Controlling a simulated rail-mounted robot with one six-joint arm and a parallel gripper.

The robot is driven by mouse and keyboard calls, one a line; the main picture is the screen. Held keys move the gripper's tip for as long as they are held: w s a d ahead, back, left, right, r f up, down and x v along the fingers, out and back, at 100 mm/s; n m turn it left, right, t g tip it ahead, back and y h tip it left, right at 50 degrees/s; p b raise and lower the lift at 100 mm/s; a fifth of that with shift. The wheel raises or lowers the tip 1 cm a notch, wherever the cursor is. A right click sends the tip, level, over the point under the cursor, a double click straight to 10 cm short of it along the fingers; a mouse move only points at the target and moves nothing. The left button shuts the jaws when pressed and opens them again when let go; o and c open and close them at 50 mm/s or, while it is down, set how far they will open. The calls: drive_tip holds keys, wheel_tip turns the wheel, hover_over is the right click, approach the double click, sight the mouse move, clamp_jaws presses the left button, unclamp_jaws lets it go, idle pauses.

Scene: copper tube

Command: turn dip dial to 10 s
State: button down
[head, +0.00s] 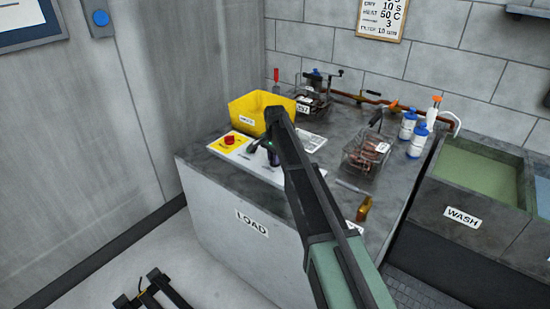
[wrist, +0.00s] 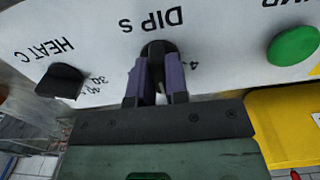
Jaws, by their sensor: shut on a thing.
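The black dip dial (wrist: 158,46) sits on the white control panel (wrist: 100,20) under the label "DIP S", which appears upside down in the wrist view. My gripper (wrist: 157,78) is shut on this dial, with one purple finger on each side of it. A "4" shows just right of the dial. The fingers hide much of the dial and its other marks, so I cannot read its setting. In the head view my gripper (head: 271,153) is down at the panel, and my arm covers the dial.
A black heat dial (wrist: 61,80) is left of my fingers and a green button (wrist: 294,46) is right. In the head view, a yellow bin (head: 250,106) stands close behind my gripper and a red button (head: 229,140) is left. Wire baskets (head: 366,155) and bottles stand farther right.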

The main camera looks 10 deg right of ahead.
drive_tip(key=m, duration=0.5)
drive_tip(key=shift+m, duration=0.3)
drive_tip(key=m, duration=0.5)
drive_tip(key=shift+m, duration=0.4)
drive_tip(key=c, duration=1.1)
unclamp_jaws()
wheel_tip(320, 180, up, 11)
drive_tip(key=p, duration=1)
drive_tip(key=shift+f+p, duration=0.1)
drive_tip(key=shift+p, duration=0.3)
